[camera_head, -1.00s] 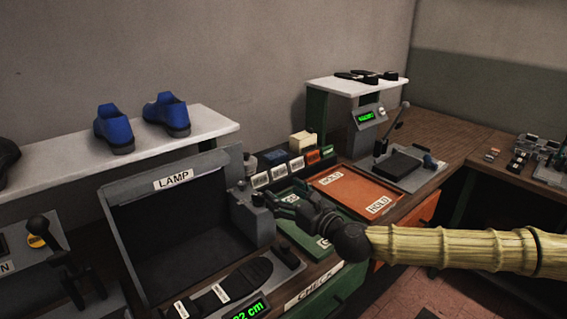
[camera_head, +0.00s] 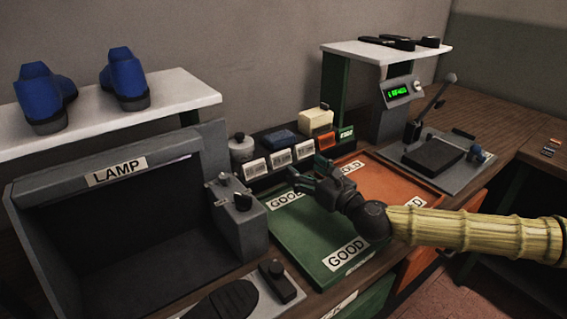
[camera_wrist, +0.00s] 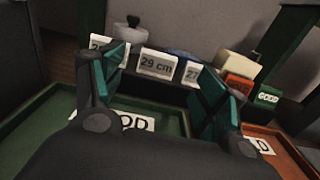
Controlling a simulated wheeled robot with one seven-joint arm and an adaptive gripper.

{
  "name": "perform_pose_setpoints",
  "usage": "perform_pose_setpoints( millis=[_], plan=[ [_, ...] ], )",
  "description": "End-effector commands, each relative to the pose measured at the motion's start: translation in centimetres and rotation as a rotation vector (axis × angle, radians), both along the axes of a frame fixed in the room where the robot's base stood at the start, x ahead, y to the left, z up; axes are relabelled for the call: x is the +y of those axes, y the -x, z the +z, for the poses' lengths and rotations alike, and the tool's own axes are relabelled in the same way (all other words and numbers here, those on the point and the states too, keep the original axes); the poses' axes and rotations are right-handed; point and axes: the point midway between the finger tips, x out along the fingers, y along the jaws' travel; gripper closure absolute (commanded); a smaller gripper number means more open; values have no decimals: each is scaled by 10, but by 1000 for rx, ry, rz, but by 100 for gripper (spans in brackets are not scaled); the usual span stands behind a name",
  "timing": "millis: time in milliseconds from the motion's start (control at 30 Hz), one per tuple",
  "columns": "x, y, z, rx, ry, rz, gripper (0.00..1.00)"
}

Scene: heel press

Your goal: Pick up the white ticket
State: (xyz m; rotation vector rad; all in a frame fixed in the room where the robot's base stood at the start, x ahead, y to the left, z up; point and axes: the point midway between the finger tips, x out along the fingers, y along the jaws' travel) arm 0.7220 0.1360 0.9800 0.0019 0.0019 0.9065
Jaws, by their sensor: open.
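Several small cards stand in a dark rack behind the trays. Three are white tickets: a left one (camera_head: 254,169), a middle one (camera_head: 280,159) and a right one (camera_head: 303,149). In the wrist view, the middle white ticket (camera_wrist: 157,64) reads "29 cm"; the left (camera_wrist: 97,44) and right (camera_wrist: 191,73) ones are partly hidden by my fingers. My gripper (camera_head: 307,182) is open and empty above the green tray, in front of the rack. In the wrist view, my gripper (camera_wrist: 161,62) points at the rack, with the middle ticket between its fingertips in the picture.
An orange card (camera_head: 327,141) and a green card (camera_head: 346,133) stand right of the white ones. The green GOOD tray (camera_head: 300,245) and orange HOLD tray (camera_head: 400,190) lie in front. The lamp box (camera_head: 110,225) is left; a lever press (camera_head: 438,155) is right.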

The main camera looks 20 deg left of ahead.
Motion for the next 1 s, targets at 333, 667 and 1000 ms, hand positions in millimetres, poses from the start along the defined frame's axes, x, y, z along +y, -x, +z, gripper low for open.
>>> perform_pose_setpoints(
  millis=[333, 667, 1000],
  plan=[
    [22, -15, -5, -2, 0, 3, 27],
    [45, -33, -6, 0, 0, 2, 27],
    [68, -52, -6, -1, 1, 2, 27]
  ],
)
